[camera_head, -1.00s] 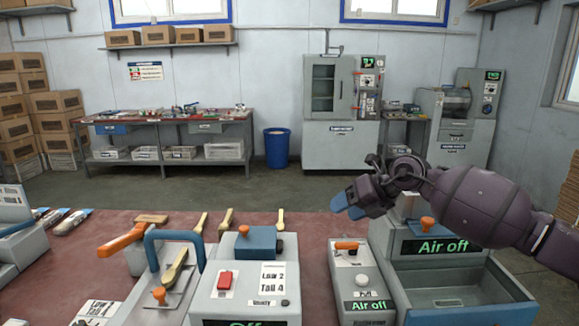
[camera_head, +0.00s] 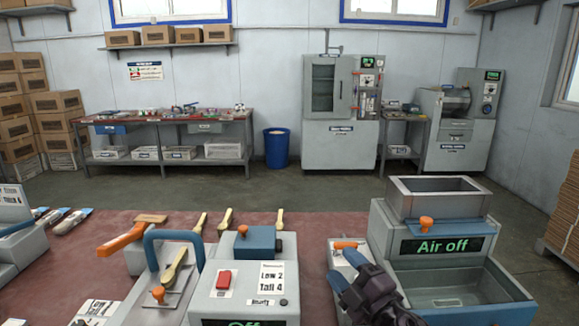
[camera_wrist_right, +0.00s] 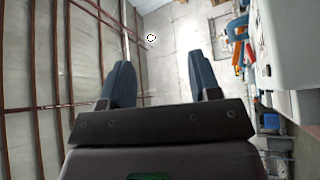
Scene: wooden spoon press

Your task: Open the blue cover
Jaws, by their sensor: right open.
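A blue cover (camera_head: 257,241) with an orange knob (camera_head: 243,230) sits closed-looking on top of the grey press box (camera_head: 225,300), left of centre in the head view. My right gripper (camera_head: 347,270) is to the right of it, apart from it, over the small grey unit with an orange lever. Its two blue fingers are spread with nothing between them. They also show spread in the right wrist view (camera_wrist_right: 162,78), which points toward the wall and ceiling. My left gripper is not in view.
A blue hoop handle (camera_head: 175,236) and a wooden spoon (camera_head: 174,267) stand left of the cover. The "Air off" machine (camera_head: 440,246) with a metal hopper (camera_head: 437,209) is right of my gripper. Several wooden spoons lie behind on the red tabletop (camera_head: 300,222).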

